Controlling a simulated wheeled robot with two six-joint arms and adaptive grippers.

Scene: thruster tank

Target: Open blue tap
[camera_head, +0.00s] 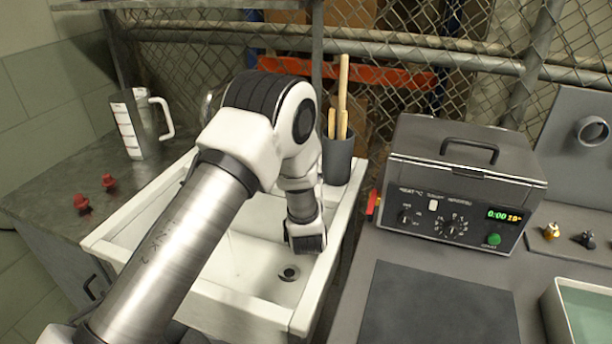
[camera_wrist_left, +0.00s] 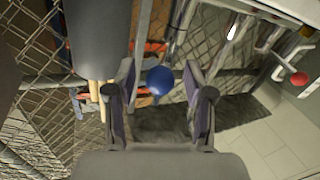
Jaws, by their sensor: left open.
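The blue tap's round blue knob (camera_wrist_left: 160,82) shows in the left wrist view, in line with the gap between my left gripper's fingers. My left gripper (camera_wrist_left: 159,68) is open, one finger on each side of the knob in the picture; I see no clear contact and cannot tell the depth. A red knob (camera_wrist_left: 299,78) on a metal stem is at the right of that view. In the head view my left arm reaches over the white sink (camera_head: 255,307) and hides the taps; the left fingers are hidden there too. My right gripper is not in view.
A dark cup with wooden sticks (camera_head: 337,160) stands at the sink's back right corner, close by my left wrist. A measuring jug (camera_head: 134,125) and two small red parts (camera_head: 82,203) are on the left counter. A heated tank (camera_head: 461,190) stands right of the sink.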

